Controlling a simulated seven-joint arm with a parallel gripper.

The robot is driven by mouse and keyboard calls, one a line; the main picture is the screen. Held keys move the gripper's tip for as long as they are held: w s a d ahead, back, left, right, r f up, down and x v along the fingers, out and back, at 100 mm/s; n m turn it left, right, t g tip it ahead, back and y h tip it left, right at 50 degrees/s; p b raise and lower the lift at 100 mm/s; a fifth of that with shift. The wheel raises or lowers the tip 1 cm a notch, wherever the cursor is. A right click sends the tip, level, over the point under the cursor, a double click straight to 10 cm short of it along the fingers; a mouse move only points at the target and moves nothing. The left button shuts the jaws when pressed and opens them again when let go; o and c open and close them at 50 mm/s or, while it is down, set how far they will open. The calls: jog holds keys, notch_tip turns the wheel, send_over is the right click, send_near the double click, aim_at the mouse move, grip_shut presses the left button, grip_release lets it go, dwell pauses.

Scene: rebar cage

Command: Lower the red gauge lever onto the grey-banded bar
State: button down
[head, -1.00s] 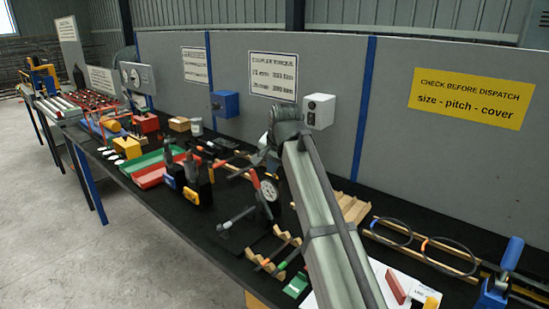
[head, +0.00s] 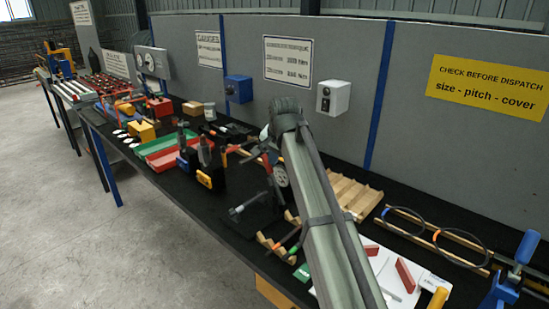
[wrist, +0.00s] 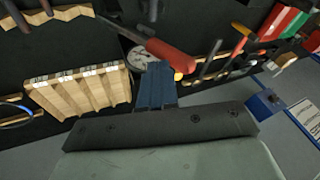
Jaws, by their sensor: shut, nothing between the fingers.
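The red gauge lever (wrist: 172,54) lies just beyond my fingertips in the wrist view, running slantwise with its thick red end toward the right. My gripper (wrist: 156,72) is shut and empty, its blue fingers close under the lever; I cannot tell whether they touch it. The white gauge dial (wrist: 140,57) sits left of the fingers, partly covered by them. In the head view the dial (head: 280,176) is partly behind my arm, and the gripper is hard to make out. Several dark bars lie beyond the lever, but I cannot tell which has the grey band.
A ridged wooden rack (wrist: 80,90) is left of my fingers in the wrist view. In the head view, red and green trays (head: 165,150) stand left of the gauge. A white sheet with small tools (head: 400,275) and wire rings on wooden rails (head: 460,250) are at the right.

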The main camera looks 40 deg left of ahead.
jog(key=shift+a+h, duration=0.3)
jog(key=shift+a, duration=0.3)
jog(key=a+f+h, duration=0.2)
jog(key=a+f, duration=0.6)
jog(key=a, duration=0.3)
jog(key=shift+a, duration=0.2)
